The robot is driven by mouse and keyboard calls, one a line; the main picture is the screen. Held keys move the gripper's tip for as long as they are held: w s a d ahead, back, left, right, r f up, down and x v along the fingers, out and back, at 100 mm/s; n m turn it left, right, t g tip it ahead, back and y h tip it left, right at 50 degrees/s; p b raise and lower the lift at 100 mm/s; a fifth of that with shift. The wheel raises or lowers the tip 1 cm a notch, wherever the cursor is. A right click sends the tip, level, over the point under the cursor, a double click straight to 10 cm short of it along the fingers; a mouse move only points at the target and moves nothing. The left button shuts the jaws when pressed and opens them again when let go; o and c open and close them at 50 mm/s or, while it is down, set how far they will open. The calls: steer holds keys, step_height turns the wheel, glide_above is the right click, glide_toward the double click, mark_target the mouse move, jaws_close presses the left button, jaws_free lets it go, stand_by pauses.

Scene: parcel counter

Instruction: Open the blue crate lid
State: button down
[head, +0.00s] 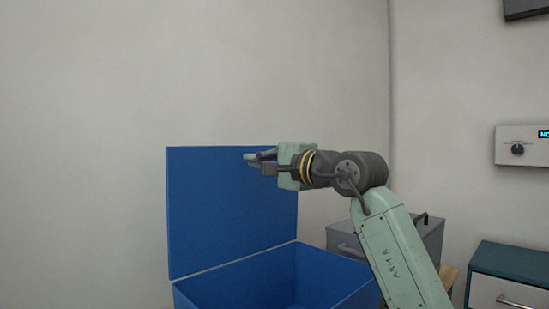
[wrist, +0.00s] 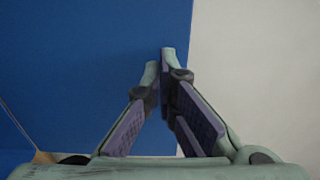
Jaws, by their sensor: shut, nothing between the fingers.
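The blue crate (head: 300,277) stands at the lower middle of the head view, its inside partly in sight and its lower part cut off by the picture edge. Its blue lid (head: 215,205) stands raised, close to upright, along the crate's left side. My gripper (head: 250,158) is in front of the lid's upper right part in the head view. In the wrist view my gripper (wrist: 162,62) has its fingertips together with nothing between them, and the lid (wrist: 75,60) fills the left side. I cannot tell whether the fingertips touch the lid.
A grey box (head: 430,240) with a handle stands behind my arm, right of the crate. A teal and white drawer unit (head: 500,285) is at the lower right. A white wall panel (head: 520,145) with a knob hangs at right. The wall above the lid is bare.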

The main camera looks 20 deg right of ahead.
mark_target(247, 153)
steer(key=shift+w+a, duration=0.2)
steer(key=shift+w, duration=0.4)
steer(key=w+p, duration=0.1)
steer(key=p, duration=0.1)
steer(key=w+a+g+p, duration=0.1)
steer(key=w+p, duration=0.1)
steer(key=p, duration=0.1)
steer(key=w+r+g+p, duration=0.1)
steer(key=p, duration=0.1)
steer(key=shift+w+a+r+h, duration=0.1)
steer(key=shift+w+a+h, duration=0.25)
steer(key=shift+w+h, duration=0.05)
steer(key=shift+w+a+f+g+p, duration=0.25)
steer(key=shift+w+f+g+p, duration=0.25)
steer(key=shift+w+p, duration=0.2)
steer(key=shift+s, duration=0.2)
